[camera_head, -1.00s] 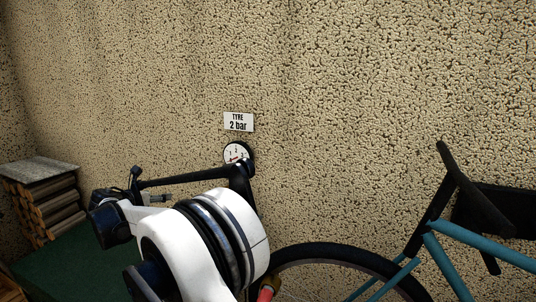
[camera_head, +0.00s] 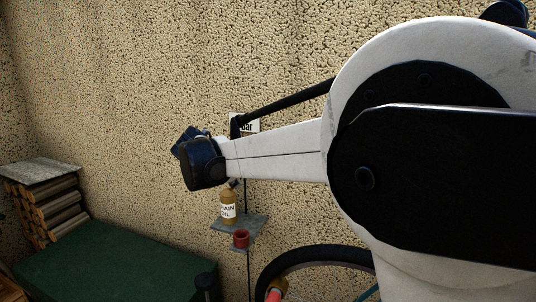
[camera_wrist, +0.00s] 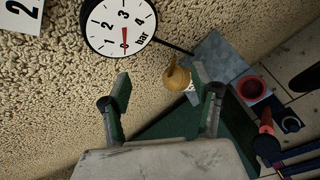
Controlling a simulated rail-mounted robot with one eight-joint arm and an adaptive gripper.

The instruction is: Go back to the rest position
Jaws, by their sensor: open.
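My gripper (camera_wrist: 160,78) is open and empty in the wrist view, its two fingers spread apart with nothing between them. Its fingers cannot be made out in the head view, where my white arm fills much of the right side. In the wrist view a round white gauge (camera_wrist: 119,22) marked "bar" is on the wall beyond the fingers, apart from them, with its red needle by 0. The gauge is hidden behind my arm in the head view. A white sign (camera_head: 252,124) is partly covered there; its corner also shows in the wrist view (camera_wrist: 24,14).
A chain oil bottle (camera_head: 228,208) and a red cup (camera_head: 241,238) are at a small grey wall shelf (camera_head: 245,224). A green box-like surface (camera_head: 110,265) lies below left, beside stacked logs (camera_head: 55,215). A bicycle wheel (camera_head: 300,252) is at lower right. The upper left is clear.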

